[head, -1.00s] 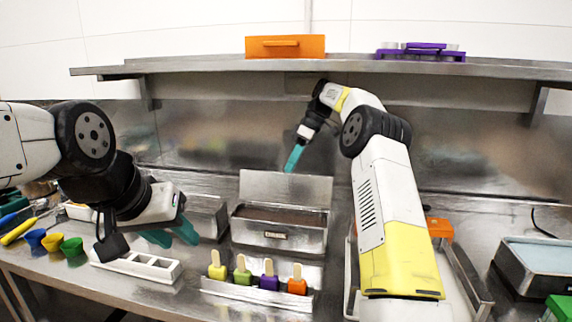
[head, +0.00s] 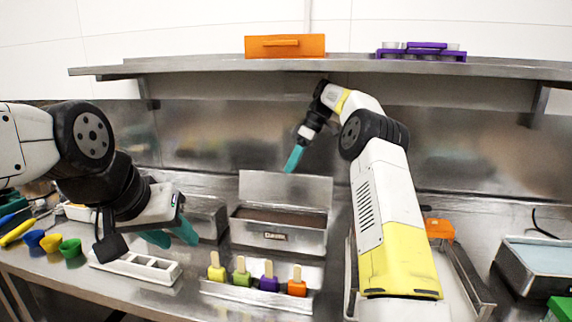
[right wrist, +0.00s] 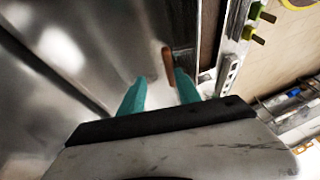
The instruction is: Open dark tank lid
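The dark tank (head: 279,236) is a metal box with a small label, at the middle of the counter, with dark brown contents. Its lid (head: 285,188) stands raised like an upright metal panel along the tank's back edge. My right gripper (head: 293,158) is just above the lid's top edge in the head view. In the right wrist view its two teal fingers (right wrist: 160,92) are apart, with a brown bar (right wrist: 168,66) showing just beyond them; I cannot tell whether they touch it. My left gripper (head: 171,236) is open and empty, left of the tank.
A rack of several coloured popsicles (head: 257,297) stands in front of the tank. A white mould (head: 136,267) lies below my left gripper, with coloured cups (head: 70,248) farther left. A metal shelf (head: 220,68) overhangs the back. Another tank (head: 548,263) is at right.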

